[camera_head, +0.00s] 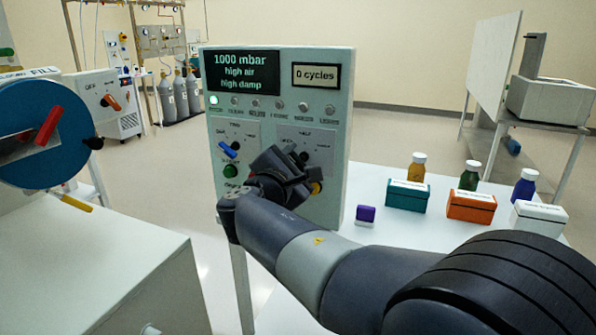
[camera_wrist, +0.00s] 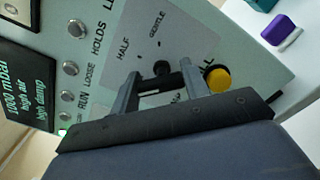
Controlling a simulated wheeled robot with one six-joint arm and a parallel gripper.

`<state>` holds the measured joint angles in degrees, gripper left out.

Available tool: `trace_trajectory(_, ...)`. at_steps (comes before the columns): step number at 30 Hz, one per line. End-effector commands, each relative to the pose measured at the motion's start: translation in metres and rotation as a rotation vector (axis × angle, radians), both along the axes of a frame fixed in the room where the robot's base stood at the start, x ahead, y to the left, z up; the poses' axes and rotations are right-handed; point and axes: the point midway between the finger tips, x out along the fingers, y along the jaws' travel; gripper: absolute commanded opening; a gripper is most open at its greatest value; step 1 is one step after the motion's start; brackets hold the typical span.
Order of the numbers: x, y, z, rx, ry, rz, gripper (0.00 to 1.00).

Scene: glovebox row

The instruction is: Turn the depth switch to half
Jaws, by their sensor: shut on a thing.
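The depth switch (camera_wrist: 161,69) is a dark knob on a light plate, with HALF and GENTLE printed near it in the wrist view. Another label beside it is partly covered. My gripper (camera_wrist: 158,84) is at the panel face with one finger on each side of the knob, shut on it. In the head view my gripper (camera_head: 292,168) covers most of the switch and its plate (camera_head: 325,140), where HALF shows at the top. Which mark the knob points to is hard to tell.
The control panel (camera_head: 341,120) reads 1000 mbar, high air, high damp, 0 cycles. A blue switch (camera_head: 229,149) and green button (camera_head: 231,171) lie left of my gripper; a yellow button (camera_wrist: 217,78) is close beside a finger. Boxes and bottles stand on the white table (camera_head: 400,233) at right.

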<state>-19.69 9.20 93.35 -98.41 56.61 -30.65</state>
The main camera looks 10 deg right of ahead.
Motion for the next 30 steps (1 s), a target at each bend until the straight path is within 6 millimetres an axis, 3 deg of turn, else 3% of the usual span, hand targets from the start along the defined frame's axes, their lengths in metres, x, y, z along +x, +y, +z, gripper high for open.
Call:
trace_trajectory(1, -0.0004, -0.0005, -0.0064, 0.034, -0.028, -0.001, 0.21)
trace_trajectory(12, -0.0007, -0.0009, -0.0032, 0.238, -0.175, 0.000, 0.21)
trace_trajectory(24, -0.0007, -0.0009, -0.0006, 0.258, -0.187, -0.001, 0.21)
trace_trajectory(25, -0.0007, -0.0009, -0.0006, 0.258, -0.187, -0.001, 0.46)
trace_trajectory(30, -0.0006, -0.0009, -0.0005, 0.257, -0.187, 0.000, 0.60)
